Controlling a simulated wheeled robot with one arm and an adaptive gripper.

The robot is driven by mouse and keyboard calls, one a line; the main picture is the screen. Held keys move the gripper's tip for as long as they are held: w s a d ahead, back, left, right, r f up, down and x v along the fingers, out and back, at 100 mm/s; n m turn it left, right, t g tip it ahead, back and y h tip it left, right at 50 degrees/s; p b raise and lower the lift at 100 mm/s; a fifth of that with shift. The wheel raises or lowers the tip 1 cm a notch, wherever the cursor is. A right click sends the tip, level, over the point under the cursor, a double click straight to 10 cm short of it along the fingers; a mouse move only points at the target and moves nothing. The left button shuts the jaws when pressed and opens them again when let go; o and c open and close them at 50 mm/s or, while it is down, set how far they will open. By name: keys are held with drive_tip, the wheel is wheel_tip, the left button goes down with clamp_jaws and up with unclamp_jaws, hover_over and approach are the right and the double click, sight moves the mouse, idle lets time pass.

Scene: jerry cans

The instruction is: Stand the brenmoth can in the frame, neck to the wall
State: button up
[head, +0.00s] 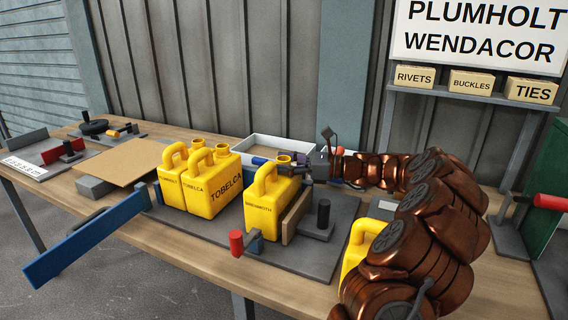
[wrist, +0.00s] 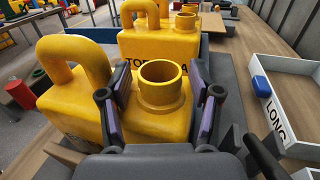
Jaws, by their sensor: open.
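The yellow brenmoth can (head: 272,214) stands upright on the dark grey base of the frame (head: 205,228), its label partly legible. Its neck points to the wall side and its handle to the front. A wooden board (head: 296,216) and a black post (head: 323,214) are on its right. The Tobelca can (head: 214,193) and another yellow can (head: 172,178) stand to its left. My gripper (head: 314,165) is over the brenmoth can. In the wrist view my gripper (wrist: 160,108) is open, fingers on either side of the can's neck (wrist: 162,85); contact is unclear.
A blue bar (head: 85,238) juts out at the left of the frame; a red-ended clamp (head: 237,243) sits at its front. A white tray (head: 262,142) is behind. Another yellow can (head: 357,246) is partly hidden by my arm. Cardboard (head: 127,160) lies at left.

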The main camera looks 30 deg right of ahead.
drive_tip(key=shift+s+d+r, duration=0.1)
drive_tip(key=shift+r, duration=0.05)
drive_tip(key=v, duration=0.7)
drive_tip(key=shift+s+d, duration=0.1)
idle(0.4)
